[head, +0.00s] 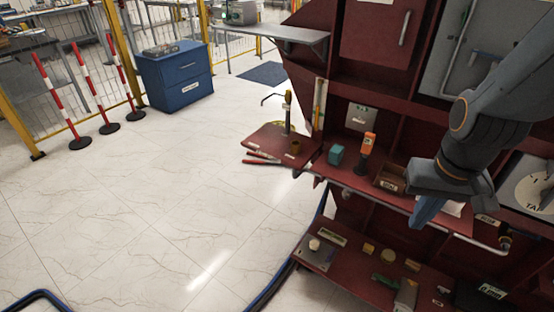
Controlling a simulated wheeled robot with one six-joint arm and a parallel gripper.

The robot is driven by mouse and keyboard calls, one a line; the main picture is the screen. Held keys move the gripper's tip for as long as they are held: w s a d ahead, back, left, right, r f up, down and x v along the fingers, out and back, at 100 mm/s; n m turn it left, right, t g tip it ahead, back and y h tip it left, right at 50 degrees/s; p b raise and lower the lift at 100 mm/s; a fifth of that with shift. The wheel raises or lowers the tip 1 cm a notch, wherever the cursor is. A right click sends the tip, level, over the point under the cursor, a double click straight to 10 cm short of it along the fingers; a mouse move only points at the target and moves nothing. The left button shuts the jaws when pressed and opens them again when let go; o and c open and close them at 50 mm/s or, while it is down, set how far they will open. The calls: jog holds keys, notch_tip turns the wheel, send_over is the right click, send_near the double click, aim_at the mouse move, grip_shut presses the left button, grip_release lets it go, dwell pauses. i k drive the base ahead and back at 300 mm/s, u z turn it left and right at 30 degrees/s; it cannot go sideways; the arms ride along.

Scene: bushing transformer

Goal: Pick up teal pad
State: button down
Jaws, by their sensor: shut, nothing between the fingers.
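A small teal block (336,154), which looks like the teal pad, sits on the upper dark red shelf (345,178) near its left end. An orange handheld device (367,145) stands upright just to its right. My gripper (424,217) is at the right, pointing down in front of the shelf's front edge. Its blue fingers look closed with nothing between them. It is apart from the teal block, to the right of it and lower in the picture. My arm hides part of the shelf behind it.
A small open brown box (391,178) sits between the orange device and my gripper. A metal rail (455,234) runs along the shelf front. A lower shelf (340,268) holds several small items.

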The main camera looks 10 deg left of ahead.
aim_at(336, 152)
jog(key=u, duration=2.1)
jog(key=i, duration=1.8)
